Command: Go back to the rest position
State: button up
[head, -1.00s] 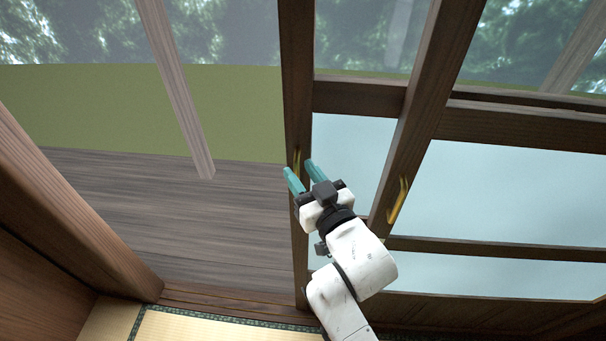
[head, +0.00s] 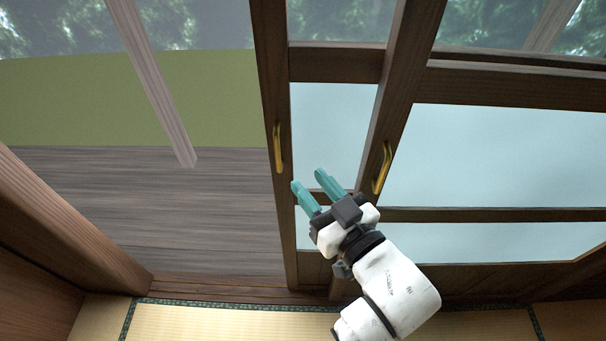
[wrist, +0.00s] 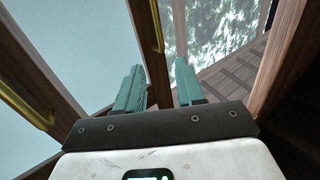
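My gripper (head: 308,184) has two teal fingers and sits in front of the sliding doors, near the middle of the head view. Its fingers are apart with nothing between them. It is below and right of the left brass handle (head: 278,148) and left of the right brass handle (head: 381,168), touching neither as far as I can see. In the wrist view, the teal fingers (wrist: 160,85) are also spread, with a brass handle (wrist: 157,25) on a wooden stile beyond them and another brass handle (wrist: 22,104) at the left.
The left side is an open doorway onto a grey wooden veranda (head: 215,210), with a post (head: 155,85) and green ground beyond. Dark wooden door frames (head: 400,90) with pale panes (head: 500,155) fill the right. Tatami (head: 230,322) lies along the bottom edge.

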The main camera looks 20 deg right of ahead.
jog(key=shift+s+d, duration=0.1)
jog(key=shift+s, duration=0.15)
dwell(0.4)
jog(key=s+d+f+m+g+h, duration=0.25)
jog(key=d+f+g+h, duration=0.2)
jog(key=d+f, duration=0.4)
jog(key=s+d+f+g, duration=0.3)
jog(key=s+f+g, duration=0.3)
jog(key=s, duration=0.4)
jog(key=s+d+f+g, duration=0.2)
jog(key=s+f+g, duration=0.4)
jog(key=s+f, duration=0.3)
jog(key=shift+s+d+m, duration=0.35)
jog(key=shift+s+d, duration=0.05)
jog(key=shift+s, duration=0.35)
jog(key=shift+d, duration=0.15)
